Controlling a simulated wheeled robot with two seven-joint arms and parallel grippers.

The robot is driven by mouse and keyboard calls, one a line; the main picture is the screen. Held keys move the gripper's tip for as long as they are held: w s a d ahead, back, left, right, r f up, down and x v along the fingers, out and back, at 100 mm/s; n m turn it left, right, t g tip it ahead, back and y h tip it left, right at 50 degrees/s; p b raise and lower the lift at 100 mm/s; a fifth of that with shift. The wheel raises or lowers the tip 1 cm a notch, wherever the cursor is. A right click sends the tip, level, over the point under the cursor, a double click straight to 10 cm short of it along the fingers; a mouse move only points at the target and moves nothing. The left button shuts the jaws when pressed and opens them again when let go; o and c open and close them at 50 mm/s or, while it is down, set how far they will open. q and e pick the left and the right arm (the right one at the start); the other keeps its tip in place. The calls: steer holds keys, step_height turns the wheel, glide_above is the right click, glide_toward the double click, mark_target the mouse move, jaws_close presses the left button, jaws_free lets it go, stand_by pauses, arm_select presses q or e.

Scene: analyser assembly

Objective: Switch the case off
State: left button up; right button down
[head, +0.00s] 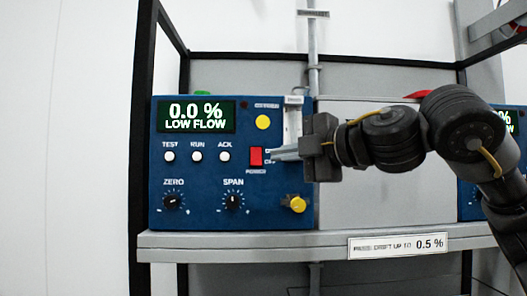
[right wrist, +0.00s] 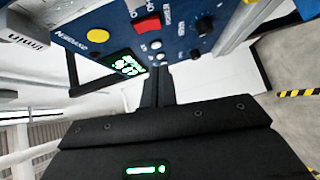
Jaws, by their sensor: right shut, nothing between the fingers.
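The blue analyser case (head: 199,200) stands on a grey shelf. Its display (head: 196,116) is lit and reads 0.0 % LOW FLOW. The red power switch (head: 256,156) is on the right part of the front, with its position labels partly hidden by my gripper. My right gripper (head: 274,155) is shut and empty, its tips just right of the switch; I cannot tell whether they touch. The right wrist view shows the red switch (right wrist: 148,25) near the top and the lit display (right wrist: 122,64). My left gripper is not in view.
A yellow button (head: 263,122) is above the switch, and a yellow knob (head: 297,204) is low on the right. White buttons (head: 197,156) and black dials (head: 234,202) are left of it. The shelf (head: 220,240) carries a drift label. Another blue case (head: 469,192) is partly hidden behind my arm.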

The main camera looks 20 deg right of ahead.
mark_target(256, 157)
steer(key=w+p, duration=0.1)
steer(key=w, duration=0.1)
steer(key=w+a+p, duration=0.1)
steer(key=w, duration=0.1)
steer(key=w+a+p, duration=0.1)
steer(key=w+p, duration=0.1)
steer(key=w, duration=0.1)
steer(key=shift+f, duration=0.2)
steer(key=shift+w+d+f+p, duration=0.25)
steer(key=shift+w+f+p, duration=0.1)
steer(key=shift+w, duration=0.3)
steer(key=shift+a, duration=0.1)
